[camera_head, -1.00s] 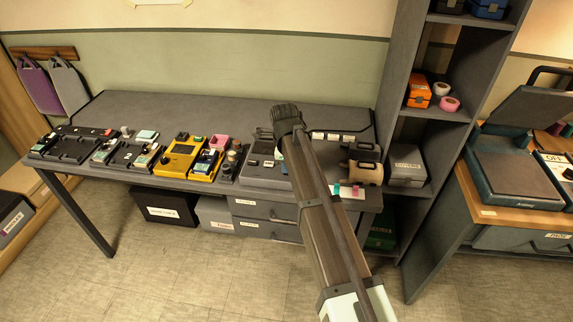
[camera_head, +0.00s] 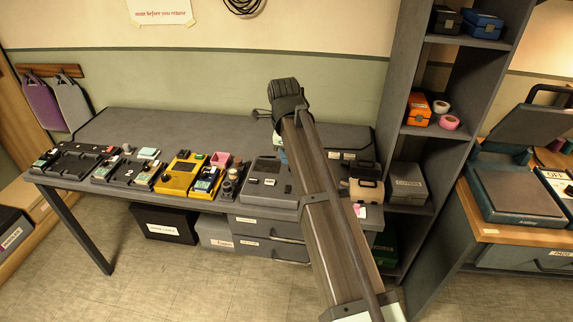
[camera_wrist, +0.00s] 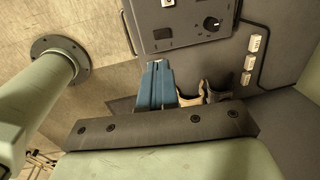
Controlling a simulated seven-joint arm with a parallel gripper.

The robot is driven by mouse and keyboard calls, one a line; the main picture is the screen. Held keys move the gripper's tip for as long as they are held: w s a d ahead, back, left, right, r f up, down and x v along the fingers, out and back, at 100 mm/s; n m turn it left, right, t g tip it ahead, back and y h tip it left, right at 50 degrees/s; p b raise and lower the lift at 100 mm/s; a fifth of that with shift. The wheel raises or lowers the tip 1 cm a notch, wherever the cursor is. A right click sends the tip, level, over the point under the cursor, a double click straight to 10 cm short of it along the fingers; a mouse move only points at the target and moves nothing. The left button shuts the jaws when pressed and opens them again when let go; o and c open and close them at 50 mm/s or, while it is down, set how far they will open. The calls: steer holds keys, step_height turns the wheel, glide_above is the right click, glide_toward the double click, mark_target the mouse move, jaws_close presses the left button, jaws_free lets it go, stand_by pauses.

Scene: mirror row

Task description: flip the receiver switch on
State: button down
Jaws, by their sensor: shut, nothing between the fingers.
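In the wrist view, my gripper (camera_wrist: 160,62) shows as two blue fingers pressed together, empty. Their tips are close to the edge of a grey panel (camera_wrist: 190,40) in the picture. The panel has a dark window (camera_wrist: 162,33), a round black knob (camera_wrist: 211,24) and a small light part (camera_wrist: 168,3) cut by the top edge. I cannot tell whether this part is the receiver switch. In the head view, a grey box (camera_head: 262,194) stands on the desk left of my arm. My arm hides much of the gripper there.
Small labelled blocks (camera_wrist: 255,42) sit right of the panel. Tan-and-dark objects (camera_head: 368,190) stand right of my arm. A yellow device (camera_head: 177,180) and other units fill the desk's left front. A tall shelf (camera_head: 395,110) rises at right. The back desktop (camera_head: 180,126) is clear.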

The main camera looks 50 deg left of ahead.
steer(key=shift+r, duration=0.55)
steer(key=shift+w+a+r, duration=0.1)
steer(key=shift+w+a, duration=0.35)
steer(key=shift+w, duration=0.05)
glide_toward(288, 186)
steer(key=f, duration=0.6)
steer(key=shift+w+a+f, duration=0.35)
steer(key=shift+w, duration=0.05)
